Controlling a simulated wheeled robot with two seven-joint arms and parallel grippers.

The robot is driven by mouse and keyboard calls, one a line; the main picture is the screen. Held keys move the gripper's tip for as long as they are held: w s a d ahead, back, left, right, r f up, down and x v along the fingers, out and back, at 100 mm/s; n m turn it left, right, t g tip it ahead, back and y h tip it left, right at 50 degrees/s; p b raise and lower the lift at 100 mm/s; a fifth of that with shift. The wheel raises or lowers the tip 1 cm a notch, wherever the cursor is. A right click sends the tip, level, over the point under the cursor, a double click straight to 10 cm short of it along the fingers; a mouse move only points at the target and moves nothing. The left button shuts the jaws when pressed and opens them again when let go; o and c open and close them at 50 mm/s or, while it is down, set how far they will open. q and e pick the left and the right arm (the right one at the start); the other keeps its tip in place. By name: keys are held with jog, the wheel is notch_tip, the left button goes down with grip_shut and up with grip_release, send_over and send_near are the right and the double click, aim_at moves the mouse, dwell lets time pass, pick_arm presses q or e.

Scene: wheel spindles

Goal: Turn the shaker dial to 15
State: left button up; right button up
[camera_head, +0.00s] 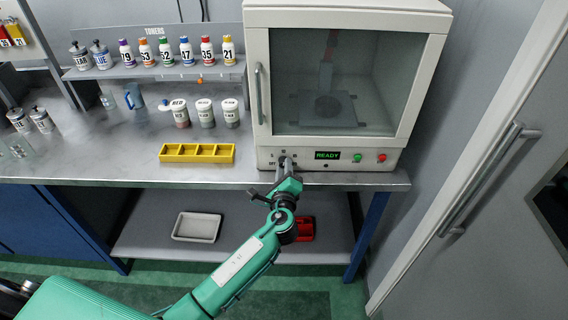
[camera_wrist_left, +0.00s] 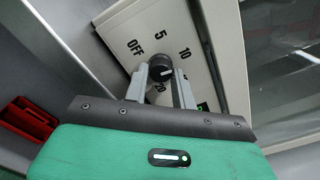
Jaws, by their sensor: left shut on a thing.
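The shaker (camera_head: 345,75) is a pale cabinet with a glass door, standing on the bench. Its dial (camera_wrist_left: 160,68) is a small black knob on the front panel, in the left wrist view. OFF, 5 and 10 are printed around it; a further number beside the fingers is partly hidden. I cannot tell clearly which mark the knob points to. My left gripper (camera_wrist_left: 161,84) is shut on the dial, one finger on each side. In the head view my left gripper (camera_head: 285,164) reaches the lower left of the panel and covers most of the dial. My right gripper is not in view.
The panel has a READY display (camera_head: 327,155), a green button (camera_head: 357,158) and a red button (camera_head: 381,158). A yellow tray (camera_head: 197,153) lies left on the bench. Toner bottles stand on a rack behind. A white tray (camera_head: 197,227) and a red item (camera_head: 305,229) are on the lower shelf.

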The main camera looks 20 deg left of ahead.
pick_arm(q)
jog(key=m+p, duration=0.4)
jog(key=m, duration=0.2)
jog(key=shift+r+m+p, duration=0.1)
jog(key=shift+m+p, duration=0.2)
jog(key=shift+p, duration=0.1)
jog(key=shift+s+a+m+p, duration=0.1)
jog(key=shift+m+p, duration=1.2)
jog(key=shift+m, duration=0.5)
jog(key=shift+f, duration=0.25)
jog(key=o, duration=1)
jog(key=b+v, duration=0.3)
jog(key=v, duration=1)
jog(key=shift+s+r, duration=0.1)
jog(key=shift+s, duration=0.25)
